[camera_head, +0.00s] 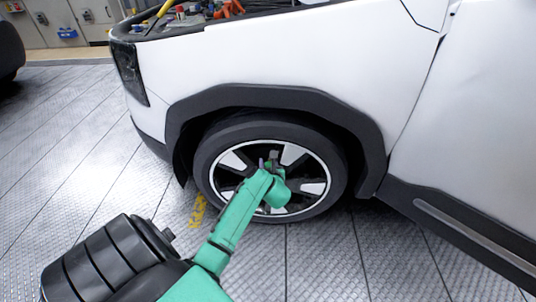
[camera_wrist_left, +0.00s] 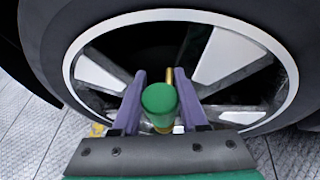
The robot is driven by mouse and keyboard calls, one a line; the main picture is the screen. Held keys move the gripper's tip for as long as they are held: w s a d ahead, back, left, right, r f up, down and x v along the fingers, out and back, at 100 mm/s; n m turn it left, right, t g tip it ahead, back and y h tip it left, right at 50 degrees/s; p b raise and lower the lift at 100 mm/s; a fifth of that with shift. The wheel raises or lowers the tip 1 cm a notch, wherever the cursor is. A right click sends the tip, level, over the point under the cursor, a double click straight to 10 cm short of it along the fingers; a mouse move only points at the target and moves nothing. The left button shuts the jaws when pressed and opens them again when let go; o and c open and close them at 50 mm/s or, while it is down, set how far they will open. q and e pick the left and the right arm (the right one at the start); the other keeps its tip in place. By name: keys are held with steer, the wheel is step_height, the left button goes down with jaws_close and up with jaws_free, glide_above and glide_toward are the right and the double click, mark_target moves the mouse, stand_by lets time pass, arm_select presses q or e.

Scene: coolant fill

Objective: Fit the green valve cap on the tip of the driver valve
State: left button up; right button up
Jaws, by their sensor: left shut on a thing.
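The green valve cap (camera_wrist_left: 159,99) is between the two purple fingers of my left gripper (camera_wrist_left: 161,108), which is shut on it. In the head view the left gripper (camera_head: 270,163) is in front of the front wheel (camera_head: 205,172), near its hub, and the cap cannot be made out there. A brass-coloured stem (camera_wrist_left: 169,77), which looks like the driver valve, shows just behind the cap in the wrist view. I cannot tell whether the cap touches its tip. My right gripper is not in view.
The white car (camera_head: 300,60) stands close in front, with its open engine bay (camera_head: 215,12) above the wheel. The wheel rim's spokes (camera_wrist_left: 225,55) surround the gripper. Yellow floor marking (camera_head: 198,210) lies beside the tyre. The metal floor (camera_head: 75,150) at left is clear.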

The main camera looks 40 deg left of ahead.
arm_select(q)
steer(key=shift+f+b, duration=0.5)
steer(key=shift+f, duration=0.6)
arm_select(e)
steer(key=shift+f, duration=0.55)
arm_select(q)
steer(key=o, duration=1.1)
steer(key=shift+s+d+r, duration=0.2)
steer(key=shift+d, duration=0.05)
steer(key=p+v, duration=0.2)
steer(key=v, duration=0.5)
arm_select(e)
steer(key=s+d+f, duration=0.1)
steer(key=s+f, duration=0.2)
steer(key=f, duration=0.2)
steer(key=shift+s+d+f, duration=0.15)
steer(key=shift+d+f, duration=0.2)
